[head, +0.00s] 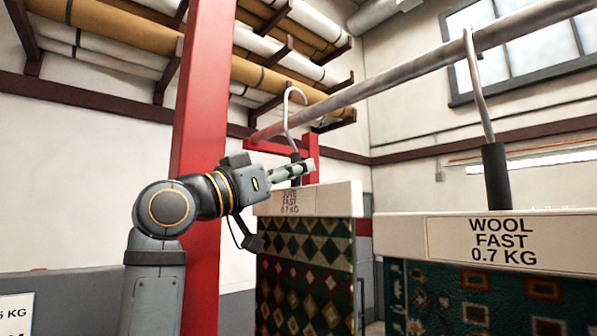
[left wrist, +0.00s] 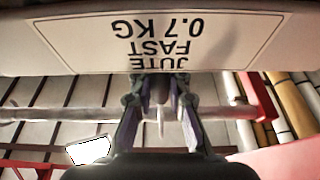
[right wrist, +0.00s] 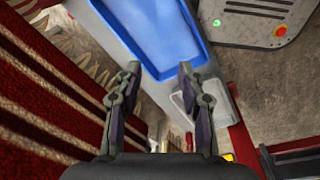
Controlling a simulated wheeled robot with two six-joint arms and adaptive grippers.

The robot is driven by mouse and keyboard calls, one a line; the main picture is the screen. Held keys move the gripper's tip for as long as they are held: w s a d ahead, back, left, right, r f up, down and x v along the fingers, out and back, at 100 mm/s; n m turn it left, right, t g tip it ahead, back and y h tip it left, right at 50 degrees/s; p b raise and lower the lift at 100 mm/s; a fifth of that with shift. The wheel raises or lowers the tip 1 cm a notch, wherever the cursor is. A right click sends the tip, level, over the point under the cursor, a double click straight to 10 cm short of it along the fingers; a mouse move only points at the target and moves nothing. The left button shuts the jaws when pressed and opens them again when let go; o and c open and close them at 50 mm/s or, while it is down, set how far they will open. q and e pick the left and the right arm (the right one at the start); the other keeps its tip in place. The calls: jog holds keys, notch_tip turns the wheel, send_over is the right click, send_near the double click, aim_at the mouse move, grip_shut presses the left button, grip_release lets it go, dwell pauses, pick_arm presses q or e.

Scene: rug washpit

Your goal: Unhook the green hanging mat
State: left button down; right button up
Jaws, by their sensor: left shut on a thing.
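The green mat (head: 305,255), dark green with diamond patterns, hangs from a white bar (head: 333,199) labelled JUTE FAST 0.7 KG. My left gripper (head: 302,170) is shut on the black grip (head: 296,158) of its hook, just above the bar. The pale hook (head: 287,118) rises from the grip, and its curved top shows above the line of the rail (head: 375,87). I cannot tell whether it touches the rail. The left wrist view shows the grip between the fingers and the upside-down label (left wrist: 165,40). My right gripper (right wrist: 160,85) is open and empty, visible only in the right wrist view.
A teal mat (head: 490,300) on a WOOL FAST bar hangs from the same rail at the right. A red post (head: 205,110) stands behind my left arm. Rolled rugs (head: 110,30) lie on racks above. A blue-lined tub (right wrist: 150,35) lies below my right gripper.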

pick_arm(q)
jog(key=s+a+b, duration=0.3)
jog(key=s+a, duration=0.5)
jog(key=a, duration=0.4)
jog(key=shift+s+b, duration=0.35)
dwell(0.5)
jog(key=shift+d, duration=0.1)
dwell(0.3)
